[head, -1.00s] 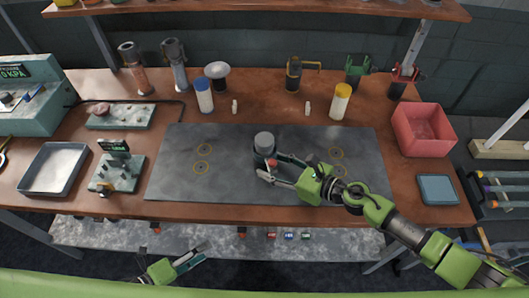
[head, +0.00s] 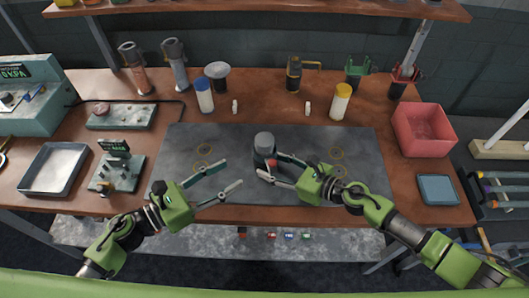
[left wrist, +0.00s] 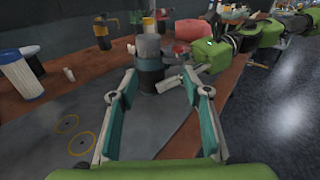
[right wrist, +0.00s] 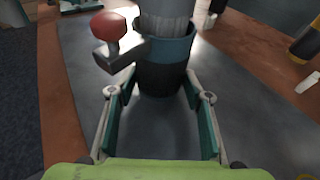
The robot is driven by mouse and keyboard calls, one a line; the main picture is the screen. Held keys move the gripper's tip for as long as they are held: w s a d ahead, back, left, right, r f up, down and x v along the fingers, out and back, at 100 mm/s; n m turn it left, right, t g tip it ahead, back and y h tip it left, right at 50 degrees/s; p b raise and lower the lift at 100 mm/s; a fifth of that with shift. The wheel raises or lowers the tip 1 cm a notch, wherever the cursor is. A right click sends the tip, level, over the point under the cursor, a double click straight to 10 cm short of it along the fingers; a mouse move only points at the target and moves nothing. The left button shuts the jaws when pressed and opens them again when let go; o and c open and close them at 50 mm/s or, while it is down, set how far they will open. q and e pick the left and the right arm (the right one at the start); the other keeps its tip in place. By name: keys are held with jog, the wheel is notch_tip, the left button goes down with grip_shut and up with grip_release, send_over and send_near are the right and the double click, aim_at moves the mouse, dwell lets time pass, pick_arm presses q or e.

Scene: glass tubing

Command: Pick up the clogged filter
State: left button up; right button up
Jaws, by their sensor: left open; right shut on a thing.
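The filter that looks like the clogged one (head: 264,141) is a grey cylinder standing upright in a dark housing (head: 265,158) near the middle of the grey mat. The housing has a teal band and a side lever with a red knob (right wrist: 108,27). In the right wrist view the filter's pleated side (right wrist: 166,18) rises out of it. My right gripper (head: 270,168) is shut on the housing low down, from the front right. My left gripper (head: 232,174) is open and empty, left of the housing with its fingers pointing toward it. The filter shows ahead in the left wrist view (left wrist: 148,45).
A blue-capped white filter (head: 204,97) and a yellow-capped one (head: 340,104) stand behind the mat (head: 225,150). A metal tray (head: 52,168) lies at left, a red bin (head: 422,130) at right. Yellow rings mark the mat. My right arm crosses the front right.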

aim_at(257, 145)
pick_arm(q)
jog(key=w+d, duration=0.2)
jog(key=w+d+r+t, duration=0.1)
jog(key=w, duration=0.1)
jog(key=w+d+r+t+y, duration=0.1)
jog(key=w+d, duration=0.1)
jog(key=shift+w+d+n, duration=0.3)
jog(key=shift+w+d, duration=0.05)
jog(key=shift+w, duration=0.05)
jog(key=shift+x, duration=2.8)
grip_shut()
